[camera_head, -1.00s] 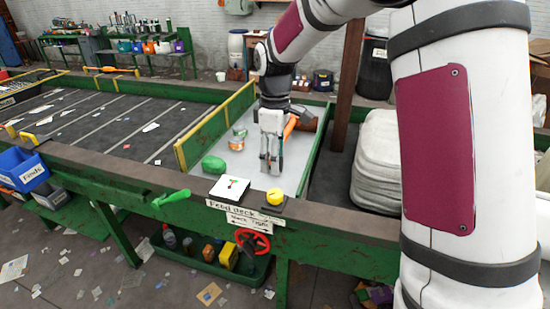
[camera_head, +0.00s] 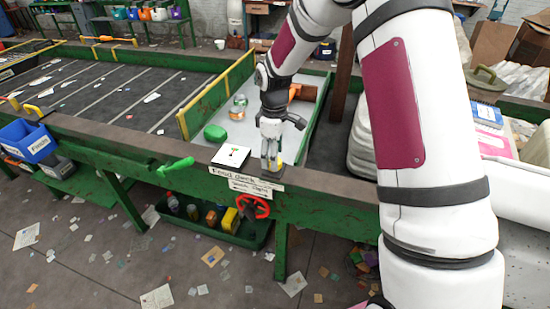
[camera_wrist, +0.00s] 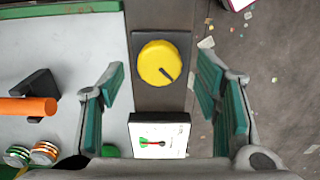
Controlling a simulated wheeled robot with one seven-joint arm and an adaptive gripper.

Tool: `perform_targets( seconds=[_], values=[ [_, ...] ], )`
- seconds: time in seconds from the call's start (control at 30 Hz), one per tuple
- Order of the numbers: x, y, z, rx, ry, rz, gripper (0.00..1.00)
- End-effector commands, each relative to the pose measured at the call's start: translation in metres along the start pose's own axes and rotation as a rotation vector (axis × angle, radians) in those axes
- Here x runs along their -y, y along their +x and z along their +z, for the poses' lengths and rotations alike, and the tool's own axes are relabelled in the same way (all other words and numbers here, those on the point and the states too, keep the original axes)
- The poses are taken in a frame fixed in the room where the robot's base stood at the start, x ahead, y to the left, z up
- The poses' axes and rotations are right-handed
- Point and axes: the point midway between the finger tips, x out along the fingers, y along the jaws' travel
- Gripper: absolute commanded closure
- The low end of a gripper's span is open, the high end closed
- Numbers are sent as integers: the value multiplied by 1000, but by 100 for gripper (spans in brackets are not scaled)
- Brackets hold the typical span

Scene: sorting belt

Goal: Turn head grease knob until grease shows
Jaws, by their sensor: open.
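A round yellow knob (camera_wrist: 164,63) with a dark pointer mark sits on a dark square plate (camera_wrist: 142,96) on the belt's front rail. In the wrist view the mark points to the lower right. My gripper (camera_wrist: 160,82) is open, with one finger on each side of the knob and gaps between. I cannot tell its height above the knob. In the head view my gripper (camera_head: 270,160) is over the front rail and hides most of the knob. I can make out no grease.
Next to the knob is a white box (camera_head: 231,156) with a red and green mark. A green handle (camera_head: 175,167) and a red handwheel (camera_head: 253,206) are at the rail's front. Cans (camera_head: 240,107), a green lump (camera_head: 215,132) and an orange-handled tool (camera_wrist: 28,107) lie on the pale deck.

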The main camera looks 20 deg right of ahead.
Motion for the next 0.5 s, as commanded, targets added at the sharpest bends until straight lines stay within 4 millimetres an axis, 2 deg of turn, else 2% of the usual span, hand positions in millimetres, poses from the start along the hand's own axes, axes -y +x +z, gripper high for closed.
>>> perform_targets(
  seconds=[0.2, 0.5],
  values=[
    [0, 18, 0, 0, -1, 0, 42],
    [0, 22, 0, -1, 0, 1, 42]
  ],
)
